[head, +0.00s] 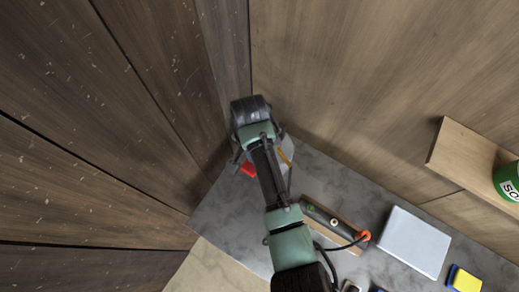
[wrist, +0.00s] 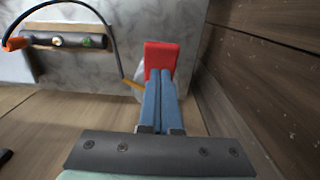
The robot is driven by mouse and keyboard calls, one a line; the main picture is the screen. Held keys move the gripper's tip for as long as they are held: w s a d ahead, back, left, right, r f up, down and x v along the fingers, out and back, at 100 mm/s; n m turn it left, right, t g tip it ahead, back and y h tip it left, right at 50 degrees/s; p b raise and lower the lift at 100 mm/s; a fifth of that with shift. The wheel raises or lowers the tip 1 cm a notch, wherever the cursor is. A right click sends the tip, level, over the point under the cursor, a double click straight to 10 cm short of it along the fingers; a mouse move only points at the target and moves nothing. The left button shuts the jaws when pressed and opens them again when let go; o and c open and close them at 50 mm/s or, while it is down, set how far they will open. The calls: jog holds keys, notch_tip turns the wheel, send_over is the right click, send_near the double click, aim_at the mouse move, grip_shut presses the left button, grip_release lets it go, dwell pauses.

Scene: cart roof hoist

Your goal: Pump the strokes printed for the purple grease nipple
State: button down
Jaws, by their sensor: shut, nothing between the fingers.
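My gripper (wrist: 161,75) is shut and empty, its blue fingertips close against a red part (wrist: 160,57); I cannot tell whether they touch. The red part also shows beside my wrist in the head view (head: 248,169). A dark bar (wrist: 72,41) on the grey marbled surface carries a green nipple (wrist: 86,42) and a pale nipple (wrist: 57,40). An orange hose end (wrist: 14,43) sits at the bar's end, with a black hose (wrist: 112,42) arching from it towards the red part. No purple nipple shows; the orange end may cover one. No printed stroke numbers are readable.
Wooden walls (head: 90,110) close in beside my arm. A pale flat box (head: 414,241) and a yellow-and-blue block (head: 464,280) lie on the grey surface (head: 225,212). A green can (head: 510,182) stands on a wooden shelf (head: 465,158) at right. A yellow rod (wrist: 132,84) is near my fingers.

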jog(key=shift+r, duration=0.2)
jog(key=shift+r, duration=3)
